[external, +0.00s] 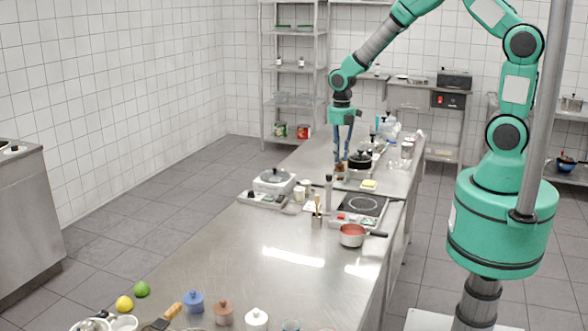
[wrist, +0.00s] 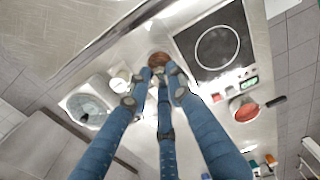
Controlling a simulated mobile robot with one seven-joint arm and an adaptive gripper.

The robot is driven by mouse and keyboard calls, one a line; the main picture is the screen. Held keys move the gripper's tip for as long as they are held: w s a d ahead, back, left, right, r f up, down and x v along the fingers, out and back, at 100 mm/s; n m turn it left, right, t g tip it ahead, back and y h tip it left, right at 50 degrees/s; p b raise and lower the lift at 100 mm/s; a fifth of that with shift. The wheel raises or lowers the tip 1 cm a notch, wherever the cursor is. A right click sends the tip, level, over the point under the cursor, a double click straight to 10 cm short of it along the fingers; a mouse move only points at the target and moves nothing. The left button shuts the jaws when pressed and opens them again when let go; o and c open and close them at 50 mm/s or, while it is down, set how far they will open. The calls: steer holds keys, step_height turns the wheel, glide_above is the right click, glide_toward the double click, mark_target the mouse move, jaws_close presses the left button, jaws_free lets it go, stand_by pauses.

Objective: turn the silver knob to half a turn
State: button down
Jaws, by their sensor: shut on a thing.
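My gripper (external: 341,162) reaches down over the far part of the steel counter, its blue fingers drawn together. In the wrist view the fingertips (wrist: 158,72) close at a small brown object (wrist: 158,58), which they partly cover. A brown patch (external: 341,176) also shows just under the fingertips in the external view. I cannot make out a silver knob clearly in either view. A black hotplate (external: 362,204) stands nearer on the counter, with a control strip along its front; it also shows in the wrist view (wrist: 205,65).
A red pan (external: 352,235) stands in front of the hotplate. A white appliance (external: 274,180) stands to its left, and a black-lidded pot (external: 360,160) stands right beside my gripper. The near middle of the steel counter (external: 265,240) is clear.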

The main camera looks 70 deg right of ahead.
steer(key=shift+m, duration=0.4)
